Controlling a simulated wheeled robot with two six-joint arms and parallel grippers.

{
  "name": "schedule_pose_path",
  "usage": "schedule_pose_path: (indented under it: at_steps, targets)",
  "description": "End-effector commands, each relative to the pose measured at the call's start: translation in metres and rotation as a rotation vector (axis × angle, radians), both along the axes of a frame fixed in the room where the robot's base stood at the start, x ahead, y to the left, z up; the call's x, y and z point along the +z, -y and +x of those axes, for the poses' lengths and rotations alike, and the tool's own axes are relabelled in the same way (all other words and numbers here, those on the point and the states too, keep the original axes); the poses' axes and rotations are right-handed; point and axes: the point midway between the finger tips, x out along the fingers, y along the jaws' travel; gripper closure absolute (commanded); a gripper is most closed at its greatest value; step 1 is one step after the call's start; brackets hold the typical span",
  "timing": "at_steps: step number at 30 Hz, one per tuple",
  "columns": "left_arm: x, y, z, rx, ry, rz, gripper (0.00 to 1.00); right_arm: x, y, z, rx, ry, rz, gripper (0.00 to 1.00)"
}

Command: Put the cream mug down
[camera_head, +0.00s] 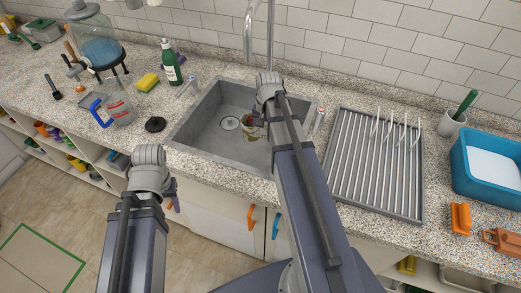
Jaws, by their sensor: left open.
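A small cream and brown item (253,131), perhaps the cream mug, shows in the grey sink (205,138), partly hidden behind my right arm. I cannot tell whether it stands on the sink floor or is held. My right arm reaches over the sink; its gripper is hidden behind the arm. My left gripper (172,194) is open, low in front of the counter edge, left of the sink and well apart from the item. Its wrist covers part of it.
A faucet (249,35) rises behind the sink. A drying rack (375,165) lies to its right, with a blue tub (487,165) beyond. A green bottle (171,64), yellow sponge (147,82) and measuring jug (118,105) stand left. The counter before the jug is clear.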

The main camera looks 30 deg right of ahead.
Motion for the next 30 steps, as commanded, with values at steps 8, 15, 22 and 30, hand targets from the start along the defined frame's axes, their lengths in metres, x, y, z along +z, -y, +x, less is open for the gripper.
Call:
schedule_pose_path:
  at_steps: [8,15,22,30]
  targets:
    - [-0.040,0.000,0.000,0.000,0.000,0.000,0.50,-0.040,0.000,0.000,0.001,0.000,0.000,1.00]
    - [-0.044,0.000,0.000,0.000,0.000,0.000,0.50,-0.044,0.000,0.000,0.001,0.000,0.000,1.00]
    - [-0.073,0.000,0.000,0.000,0.000,0.000,0.50,-0.073,0.000,0.000,0.001,0.000,0.000,1.00]
    - [-0.074,0.000,0.000,0.000,0.000,0.000,0.50,-0.075,0.000,0.000,0.001,0.000,0.000,1.00]
